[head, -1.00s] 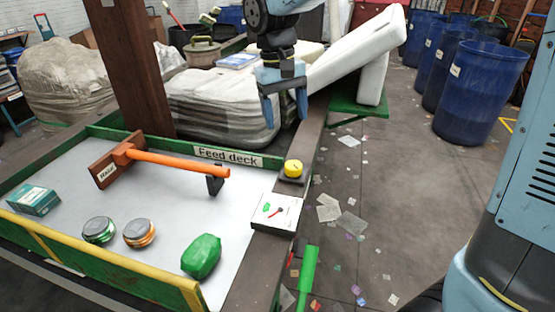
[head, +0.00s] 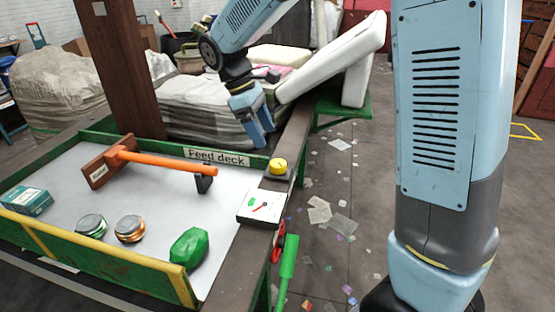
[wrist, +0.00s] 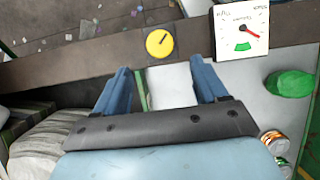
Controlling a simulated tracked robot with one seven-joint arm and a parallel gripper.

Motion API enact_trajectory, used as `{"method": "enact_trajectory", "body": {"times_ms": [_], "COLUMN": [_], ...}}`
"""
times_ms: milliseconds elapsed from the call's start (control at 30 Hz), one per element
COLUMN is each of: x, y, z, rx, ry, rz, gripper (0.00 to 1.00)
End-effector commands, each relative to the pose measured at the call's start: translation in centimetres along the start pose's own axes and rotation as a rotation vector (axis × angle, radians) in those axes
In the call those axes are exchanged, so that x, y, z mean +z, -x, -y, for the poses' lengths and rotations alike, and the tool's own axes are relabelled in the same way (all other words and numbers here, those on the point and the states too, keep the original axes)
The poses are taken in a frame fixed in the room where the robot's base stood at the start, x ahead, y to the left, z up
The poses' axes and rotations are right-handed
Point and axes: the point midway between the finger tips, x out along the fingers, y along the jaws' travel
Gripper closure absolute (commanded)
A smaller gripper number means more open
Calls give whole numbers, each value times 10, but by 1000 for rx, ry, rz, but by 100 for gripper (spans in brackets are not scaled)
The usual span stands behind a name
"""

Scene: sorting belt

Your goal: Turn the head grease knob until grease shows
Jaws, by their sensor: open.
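A round yellow knob (head: 278,166) sits on a dark base on the brown beam beside the feed deck. In the wrist view the knob (wrist: 159,43) shows a dark pointer line slanting up to the right. A white gauge plate (head: 260,206) is mounted on the beam next to it. In the wrist view the gauge (wrist: 226,47) has a red needle and a green zone, with the needle off the green. My gripper (head: 263,135) is open and empty, pointing down close to the knob but apart from it. The wrist view shows the knob just beyond and between my fingertips (wrist: 159,65). No grease is visible.
The feed deck (head: 150,205) holds an orange-handled hammer (head: 165,160), a teal box (head: 25,201), two tins (head: 130,229) and a green lump (head: 189,248). A green lever (head: 288,258) stands beside a red wheel (head: 280,241) at the beam's side. Wrapped bales (head: 205,112) lie behind.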

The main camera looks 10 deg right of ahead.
Motion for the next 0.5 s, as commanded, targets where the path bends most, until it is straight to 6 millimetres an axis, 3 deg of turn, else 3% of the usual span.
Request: {"method": "enact_trajectory", "body": {"times_ms": [300, 500], "x": [1, 0], "y": [-57, -82], "z": [0, 0], "rx": [-3, -2], "ry": [-2, -2], "rz": [2, 1], "gripper": [28, 28]}}
